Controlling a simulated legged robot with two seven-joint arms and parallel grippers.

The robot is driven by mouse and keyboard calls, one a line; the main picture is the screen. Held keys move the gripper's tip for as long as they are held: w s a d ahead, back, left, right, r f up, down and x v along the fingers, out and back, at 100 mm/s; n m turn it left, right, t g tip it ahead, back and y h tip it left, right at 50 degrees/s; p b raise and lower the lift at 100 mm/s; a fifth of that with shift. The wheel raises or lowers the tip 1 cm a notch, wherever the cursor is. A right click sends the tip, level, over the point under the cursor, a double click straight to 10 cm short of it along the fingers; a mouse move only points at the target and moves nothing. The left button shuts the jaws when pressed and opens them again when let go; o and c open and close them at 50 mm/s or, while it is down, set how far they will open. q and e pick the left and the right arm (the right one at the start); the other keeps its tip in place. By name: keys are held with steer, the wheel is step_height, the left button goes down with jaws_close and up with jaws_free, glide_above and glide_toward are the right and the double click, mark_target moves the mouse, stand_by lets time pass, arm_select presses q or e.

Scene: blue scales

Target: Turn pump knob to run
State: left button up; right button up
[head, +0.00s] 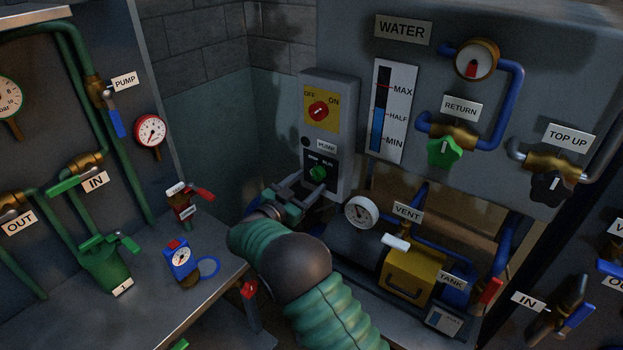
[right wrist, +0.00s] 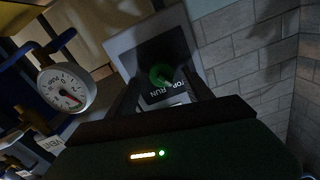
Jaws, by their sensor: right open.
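The pump knob (head: 317,173) is a green round knob on a black plate in the lower part of a grey control box (head: 346,125). The plate carries a STOP/RUN label, and a PUMP tag sits above it. In the right wrist view the green knob (right wrist: 161,75) shows between my fingers, with the word RUN beside it. My right gripper (head: 307,190) is open, with its fingers reaching to the box just around or in front of the knob. I cannot tell whether they touch it. My left gripper is not in view.
A red OFF/ON switch (head: 318,111) on a yellow plate is above the knob. A round gauge (head: 362,212) and a yellow pump body (head: 408,275) stand right of my right arm. A workbench (head: 130,318) with a blue meter (head: 181,258) lies left.

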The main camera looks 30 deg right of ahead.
steer(key=shift+x, duration=1)
steer(key=shift+w+a+r, duration=0.1)
steer(key=shift+a+r, duration=0.05)
steer(key=shift+a, duration=0.15)
steer(key=shift+d, duration=0.3)
steer(key=c, duration=0.8)
steer(key=shift+a, duration=0.1)
jaws_close()
